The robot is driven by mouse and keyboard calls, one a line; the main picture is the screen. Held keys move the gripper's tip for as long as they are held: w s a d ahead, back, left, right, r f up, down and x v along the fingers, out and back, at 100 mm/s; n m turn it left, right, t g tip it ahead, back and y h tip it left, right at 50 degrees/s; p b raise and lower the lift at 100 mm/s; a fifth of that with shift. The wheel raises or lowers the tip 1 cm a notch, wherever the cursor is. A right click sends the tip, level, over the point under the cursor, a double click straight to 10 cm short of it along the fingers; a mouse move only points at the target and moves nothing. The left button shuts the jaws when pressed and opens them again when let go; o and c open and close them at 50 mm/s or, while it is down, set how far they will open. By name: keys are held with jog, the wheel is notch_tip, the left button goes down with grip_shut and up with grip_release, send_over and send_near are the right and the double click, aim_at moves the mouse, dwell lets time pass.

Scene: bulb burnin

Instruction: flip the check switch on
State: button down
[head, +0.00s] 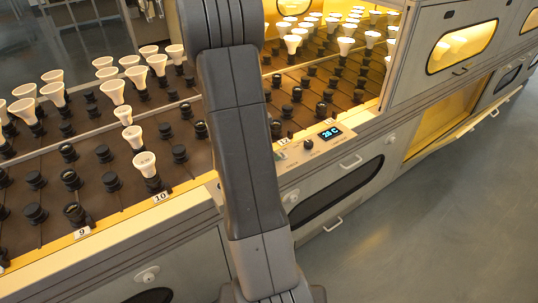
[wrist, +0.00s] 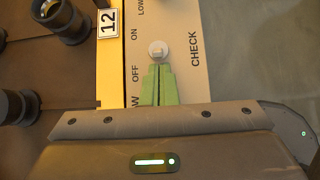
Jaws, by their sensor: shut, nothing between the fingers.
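The check switch (wrist: 158,50) is a small pale round toggle on a beige panel, in the upper middle of the wrist view. The word CHECK is printed to its right, ON and OFF to its left. Which way its lever leans I cannot tell. My gripper (wrist: 158,68) has green fingers held together with nothing between them. Its tips are right beside the switch, on the OFF side; whether they touch it I cannot tell.
A control panel with a blue 26 C display (head: 331,133) and a black knob (head: 308,144) is right of my arm. Racks hold several white bulbs (head: 145,160) and black sockets (head: 103,153). A label 12 (wrist: 108,22) is left of the switch. The floor (head: 450,220) at right is clear.

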jog(key=shift+r, duration=0.15)
jog(key=shift+d+r+p, duration=0.1)
jog(key=shift+p, duration=0.45)
jog(key=shift+y+p, duration=0.3)
